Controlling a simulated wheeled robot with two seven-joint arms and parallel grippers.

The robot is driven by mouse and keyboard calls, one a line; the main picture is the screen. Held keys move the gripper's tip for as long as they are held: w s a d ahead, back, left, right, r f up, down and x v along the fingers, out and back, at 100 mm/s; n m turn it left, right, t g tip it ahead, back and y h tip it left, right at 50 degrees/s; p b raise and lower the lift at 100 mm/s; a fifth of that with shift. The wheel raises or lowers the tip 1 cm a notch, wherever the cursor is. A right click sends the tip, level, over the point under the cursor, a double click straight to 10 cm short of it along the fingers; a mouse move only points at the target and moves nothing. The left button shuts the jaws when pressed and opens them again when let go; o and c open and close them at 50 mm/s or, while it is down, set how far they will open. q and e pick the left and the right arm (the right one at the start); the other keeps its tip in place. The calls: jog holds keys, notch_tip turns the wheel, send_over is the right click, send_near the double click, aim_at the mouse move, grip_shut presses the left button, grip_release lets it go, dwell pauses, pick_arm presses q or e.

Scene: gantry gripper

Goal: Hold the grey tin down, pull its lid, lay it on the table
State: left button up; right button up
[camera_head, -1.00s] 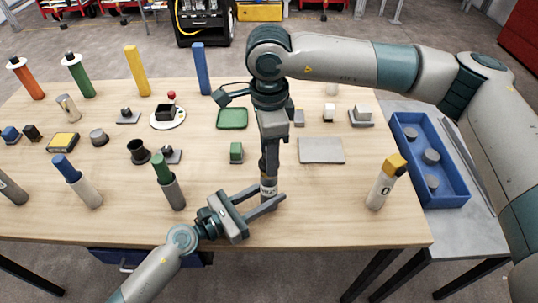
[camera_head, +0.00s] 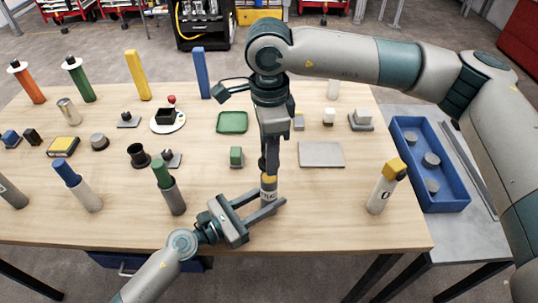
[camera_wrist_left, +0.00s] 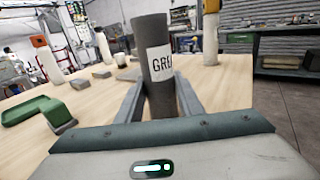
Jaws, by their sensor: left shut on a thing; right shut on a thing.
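The grey tin (camera_head: 268,190) stands upright near the table's front edge. Its white label, with letters starting "GRE", shows on the tin in the left wrist view (camera_wrist_left: 161,64). My left gripper (camera_head: 266,203) is shut around the tin low down, a finger on each side.
A white bottle with a yellow cap (camera_head: 382,190) stands at right. A grey plate (camera_head: 321,154) lies bare behind it. A green-topped cylinder (camera_head: 170,190) stands left of my left gripper. A blue bin (camera_head: 430,160) sits beyond the table's right edge.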

dwell(0.3)
dwell(0.4)
pick_arm(q)
jog(key=o, duration=1.1)
jog(key=shift+o, duration=0.2)
jog(key=shift+s+a, duration=0.1)
jog(key=shift+a, duration=0.05)
jog(key=v, duration=1.1)
jog(key=shift+s+a, duration=0.2)
jog(key=shift+a, duration=0.05)
